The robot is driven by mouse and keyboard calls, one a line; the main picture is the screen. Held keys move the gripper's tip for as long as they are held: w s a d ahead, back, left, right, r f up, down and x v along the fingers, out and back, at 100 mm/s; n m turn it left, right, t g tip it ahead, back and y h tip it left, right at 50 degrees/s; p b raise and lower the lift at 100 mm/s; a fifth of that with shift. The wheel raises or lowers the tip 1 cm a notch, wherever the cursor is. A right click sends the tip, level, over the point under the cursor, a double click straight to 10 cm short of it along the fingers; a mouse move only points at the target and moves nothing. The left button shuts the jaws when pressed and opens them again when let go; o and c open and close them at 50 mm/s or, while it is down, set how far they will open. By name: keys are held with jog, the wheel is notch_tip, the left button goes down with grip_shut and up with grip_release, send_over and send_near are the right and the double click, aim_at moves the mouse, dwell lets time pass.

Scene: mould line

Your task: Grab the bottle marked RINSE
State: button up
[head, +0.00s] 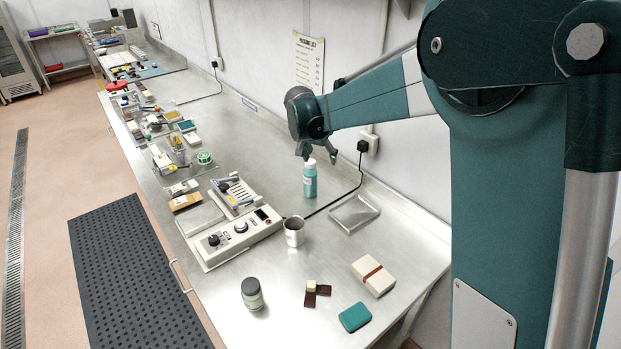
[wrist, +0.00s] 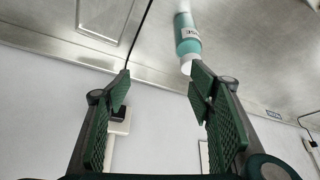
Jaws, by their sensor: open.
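A teal bottle (head: 310,182) with a white cap stands upright on the steel bench near the wall. In the wrist view the bottle (wrist: 187,38) shows at the upper middle, with its cap toward my right-hand finger. Its white label shows letters that seem to end in "SE"; the rest is hidden or too small to read. My gripper (head: 318,156) is just above the cap in the head view, pointing down. In the wrist view my gripper (wrist: 160,95) is open and empty, its green ribbed pads wide apart. The bottle is not between them.
A metal cup (head: 294,232), a control box (head: 232,235) and a shallow metal tray (head: 354,214) stand near the bottle. A black cable (head: 345,196) runs past it to a wall socket (head: 369,143). A dark-lidded jar (head: 252,293) stands at the front.

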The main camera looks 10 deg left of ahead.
jog(key=p, duration=0.2)
send_over(306, 175)
jog(key=f, duration=0.4)
jog(key=shift+s+f, duration=0.1)
jog(key=shift+s, duration=0.3)
jog(key=shift+m, duration=0.3)
notch_tip(306, 175, down, 6)
jog(key=shift+a+f, duration=0.1)
jog(key=shift+f, duration=0.05)
jog(key=shift+f+h, duration=0.3)
jog(key=shift+x, duration=1.3)
jog(key=shift+x, duration=2.6)
jog(key=shift+s, duration=0.1)
jog(key=c, duration=1.1)
